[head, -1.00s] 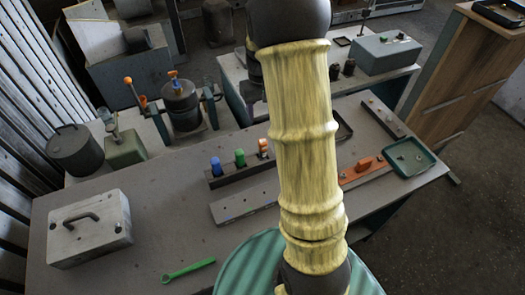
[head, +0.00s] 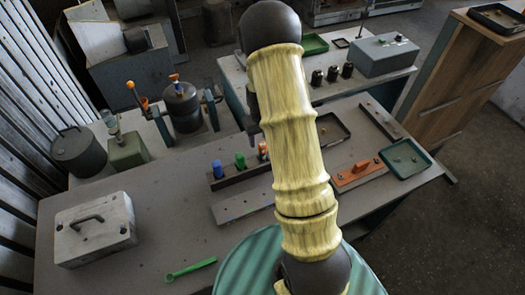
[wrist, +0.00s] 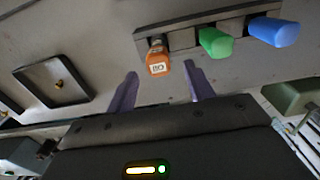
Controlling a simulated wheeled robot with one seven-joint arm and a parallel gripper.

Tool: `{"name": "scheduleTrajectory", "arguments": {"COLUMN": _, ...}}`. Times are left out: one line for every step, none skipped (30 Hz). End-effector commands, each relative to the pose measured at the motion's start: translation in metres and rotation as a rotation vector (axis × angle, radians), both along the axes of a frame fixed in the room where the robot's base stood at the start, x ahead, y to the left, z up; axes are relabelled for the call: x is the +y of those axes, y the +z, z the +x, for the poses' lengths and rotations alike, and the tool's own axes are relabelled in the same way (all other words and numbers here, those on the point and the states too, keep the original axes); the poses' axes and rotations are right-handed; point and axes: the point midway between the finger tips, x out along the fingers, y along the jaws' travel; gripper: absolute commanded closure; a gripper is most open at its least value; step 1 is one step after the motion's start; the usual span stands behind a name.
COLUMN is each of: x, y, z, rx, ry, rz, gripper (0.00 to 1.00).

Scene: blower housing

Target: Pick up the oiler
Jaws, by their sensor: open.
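No object in view is plainly marked as the oiler. An orange bottle-like piece (wrist: 157,62) with a pale label stands in a dark rack (wrist: 190,28), beside a green piece (wrist: 215,42) and a blue piece (wrist: 273,31). In the head view the orange piece (head: 263,149) shows at the rack's right end, partly hidden by my arm. My gripper (wrist: 160,75) is open, its two purple fingers apart. In the wrist view the orange piece appears between the fingertips, with no visible contact. My arm hides the gripper in the head view.
A grey case (head: 92,235) and green spanner (head: 190,269) lie at the left of the bench. Dark cans (head: 78,152) stand behind.

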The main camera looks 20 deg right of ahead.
Motion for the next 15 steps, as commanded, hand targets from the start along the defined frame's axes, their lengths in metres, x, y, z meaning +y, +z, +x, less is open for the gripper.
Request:
{"name": "scheduleTrajectory", "arguments": {"x": -0.0001, "y": -0.0038, "z": -0.0004, "rx": 0.001, "ry": 0.000, "rz": 0.000, "gripper": 0.47}}
{"name": "scheduleTrajectory", "arguments": {"x": -0.0001, "y": -0.0060, "z": -0.0004, "rx": 0.001, "ry": 0.001, "rz": 0.000, "gripper": 0.47}}
{"name": "scheduleTrajectory", "arguments": {"x": 0.0000, "y": -0.0083, "z": -0.0004, "rx": 0.001, "ry": 0.001, "rz": 0.000, "gripper": 0.47}}
{"name": "scheduleTrajectory", "arguments": {"x": 0.0000, "y": -0.0094, "z": -0.0002, "rx": 0.000, "ry": 0.001, "rz": 0.000, "gripper": 0.47}}
{"name": "scheduleTrajectory", "arguments": {"x": 0.0000, "y": -0.0100, "z": -0.0001, "rx": 0.000, "ry": 0.001, "rz": 0.000, "gripper": 0.47}}
{"name": "scheduleTrajectory", "arguments": {"x": 0.0000, "y": -0.0103, "z": 0.0000, "rx": -0.001, "ry": 0.001, "rz": 0.000, "gripper": 0.47}}
{"name": "scheduleTrajectory", "arguments": {"x": 0.0000, "y": -0.0103, "z": 0.0001, "rx": -0.001, "ry": 0.001, "rz": 0.000, "gripper": 0.47}}
{"name": "scheduleTrajectory", "arguments": {"x": 0.0000, "y": -0.0103, "z": 0.0001, "rx": -0.001, "ry": 0.001, "rz": 0.000, "gripper": 0.47}}
{"name": "scheduleTrajectory", "arguments": {"x": 0.0001, "y": -0.0102, "z": 0.0001, "rx": -0.001, "ry": 0.001, "rz": 0.000, "gripper": 0.47}}
{"name": "scheduleTrajectory", "arguments": {"x": 0.0001, "y": -0.0102, "z": 0.0001, "rx": -0.001, "ry": 0.001, "rz": 0.000, "gripper": 0.47}}
{"name": "scheduleTrajectory", "arguments": {"x": 0.0001, "y": -0.0102, "z": 0.0001, "rx": -0.001, "ry": 0.001, "rz": 0.000, "gripper": 0.47}}
{"name": "scheduleTrajectory", "arguments": {"x": 0.0001, "y": -0.0102, "z": 0.0001, "rx": -0.001, "ry": 0.001, "rz": 0.000, "gripper": 0.47}}
{"name": "scheduleTrajectory", "arguments": {"x": 0.0001, "y": -0.0104, "z": 0.0000, "rx": -0.001, "ry": 0.001, "rz": 0.000, "gripper": 0.47}}
{"name": "scheduleTrajectory", "arguments": {"x": 0.0001, "y": -0.0108, "z": -0.0002, "rx": 0.000, "ry": 0.001, "rz": 0.000, "gripper": 0.47}}
{"name": "scheduleTrajectory", "arguments": {"x": 0.0000, "y": -0.0118, "z": -0.0005, "rx": 0.000, "ry": 0.001, "rz": 0.000, "gripper": 0.47}}
